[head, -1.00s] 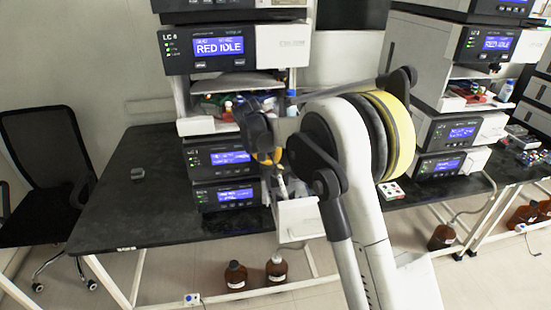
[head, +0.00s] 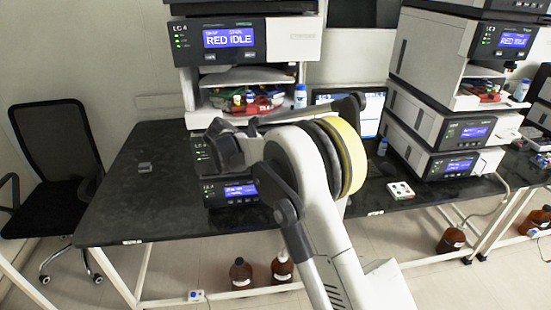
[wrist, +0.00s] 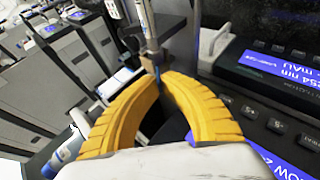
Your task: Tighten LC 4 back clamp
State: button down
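The LC 4 stack stands at the left on the dark bench; its top unit (head: 235,42) reads "LC 4" and "RED IDLE". In the wrist view, a silver upright rod with a metal fitting (wrist: 151,58) at its lower end stands before a dark unit; I cannot tell whether this is the back clamp. The yellow fingers of my gripper (wrist: 162,76) arch towards it, their tips close together at the fitting's lower end. I cannot tell whether they touch or grip it. In the head view my arm hides the fingers and part of the lower units.
A dark panel with a blue display (wrist: 268,68) is close on the right in the wrist view. Coloured items and a white bottle (head: 300,96) sit on the LC 4 shelf. A second stack (head: 440,110) stands to the right. A chair (head: 58,165) is at the left. The left bench top is mostly clear.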

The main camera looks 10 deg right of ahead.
jog(key=shift+s+f, duration=0.1)
jog(key=c, duration=1.9)
grip_release()
jog(key=shift+c, duration=0.2)
jog(key=shift+a, duration=0.1)
jog(key=v, duration=1.2)
